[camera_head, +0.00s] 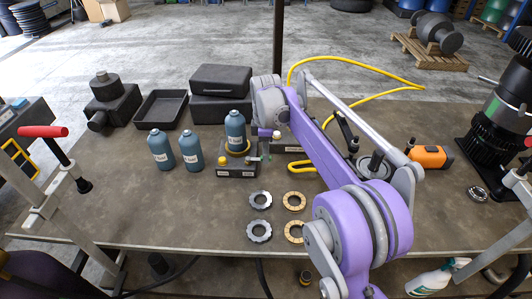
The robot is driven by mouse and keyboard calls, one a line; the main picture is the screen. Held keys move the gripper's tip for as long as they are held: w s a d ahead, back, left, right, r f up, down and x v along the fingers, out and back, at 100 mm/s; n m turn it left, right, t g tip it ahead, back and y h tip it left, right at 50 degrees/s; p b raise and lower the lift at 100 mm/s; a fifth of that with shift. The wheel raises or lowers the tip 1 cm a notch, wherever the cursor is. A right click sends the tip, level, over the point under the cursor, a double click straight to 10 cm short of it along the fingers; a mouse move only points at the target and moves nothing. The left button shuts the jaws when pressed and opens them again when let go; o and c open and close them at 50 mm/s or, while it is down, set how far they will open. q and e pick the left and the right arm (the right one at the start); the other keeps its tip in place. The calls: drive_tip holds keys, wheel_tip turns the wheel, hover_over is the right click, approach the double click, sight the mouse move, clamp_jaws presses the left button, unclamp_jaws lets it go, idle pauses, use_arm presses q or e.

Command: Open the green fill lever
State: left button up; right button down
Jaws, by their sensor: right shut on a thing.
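A dark fill block (237,171) with pale labels stands on the table left of centre. A blue-grey bottle (235,128) stands on it above a yellow ring. The small green fill lever (263,157) is at the block's right side. My right arm reaches over the table from the lower right. My right gripper (266,150) is at the lever and shut on it; the fingers are small and partly covered by the arm, so the exact grip is hard to see. My left gripper is not in view.
Two blue-grey bottles (176,151) stand left of the block. Black trays and cases (161,109) lie behind them. Several ring parts (260,199) lie in front. An orange tool (431,156) and a dark transmission housing (497,125) are at right. The front left table is clear.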

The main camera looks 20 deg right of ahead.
drive_tip(key=m, duration=0.1)
drive_tip(key=s+a+m, duration=0.1)
drive_tip(key=m, duration=0.2)
drive_tip(key=shift+s+a, duration=0.15)
drive_tip(key=shift+s, duration=0.2)
drive_tip(key=a+m, duration=0.1)
drive_tip(key=m, duration=0.1)
drive_tip(key=s+a+m, duration=0.1)
drive_tip(key=m, duration=0.1)
drive_tip(key=shift+m, duration=0.4)
drive_tip(key=a+m, duration=0.1)
drive_tip(key=m, duration=0.1)
drive_tip(key=a+m, duration=0.1)
drive_tip(key=m, duration=0.1)
drive_tip(key=shift+s+m, duration=0.2)
drive_tip(key=shift+m, duration=0.1)
drive_tip(key=shift+w+a+m, duration=0.1)
drive_tip(key=shift+a+m, duration=0.4)
drive_tip(key=shift+m, duration=0.5)
drive_tip(key=shift+w+a+m, duration=0.1)
drive_tip(key=shift+a+m, duration=0.35)
drive_tip(key=shift+m, duration=0.55)
drive_tip(key=c, duration=0.8)
unclamp_jaws()
